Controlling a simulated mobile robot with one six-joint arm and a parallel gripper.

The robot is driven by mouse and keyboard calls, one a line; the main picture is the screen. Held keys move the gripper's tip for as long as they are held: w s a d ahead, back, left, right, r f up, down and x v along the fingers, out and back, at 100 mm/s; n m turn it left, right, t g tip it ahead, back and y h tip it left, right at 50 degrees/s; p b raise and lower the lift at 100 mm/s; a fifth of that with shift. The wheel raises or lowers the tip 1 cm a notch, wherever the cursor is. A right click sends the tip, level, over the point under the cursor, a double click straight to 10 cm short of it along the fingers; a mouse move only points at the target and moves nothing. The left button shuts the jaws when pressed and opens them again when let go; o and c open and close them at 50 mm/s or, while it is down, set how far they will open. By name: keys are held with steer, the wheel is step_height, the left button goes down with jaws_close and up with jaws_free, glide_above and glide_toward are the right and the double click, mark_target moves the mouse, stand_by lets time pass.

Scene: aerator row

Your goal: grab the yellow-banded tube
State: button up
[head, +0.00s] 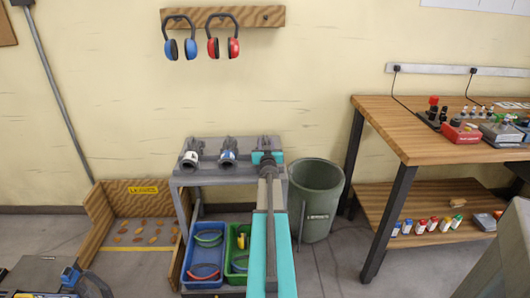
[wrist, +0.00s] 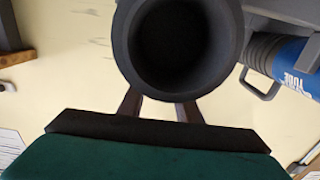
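Three dark grey tubes lie in a row on a grey bench (head: 178,171). The left tube (head: 192,153) has a pale band and the middle tube (head: 228,152) a blue one. The right tube (head: 265,143) is partly covered by my gripper (head: 266,158); no yellow band shows on it. In the wrist view, the wide round mouth of a dark tube (wrist: 235,40) fills the top centre, close to my gripper (wrist: 160,104). The fingers are apart at their bases, their tips hidden behind this tube. I cannot tell whether they touch it. A blue-labelled tube (wrist: 292,62) lies to the right.
Blue (head: 187,254) and green (head: 231,269) bins with coloured rings stand below the bench. A green barrel (head: 316,205) stands close on its right. A wooden worktable (head: 440,140) is further right, and an open wooden box (head: 105,210) lies left.

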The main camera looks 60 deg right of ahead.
mark_target(265, 137)
steer(key=shift+x, duration=2.35)
steer(key=shift+c, duration=0.3)
jaws_close()
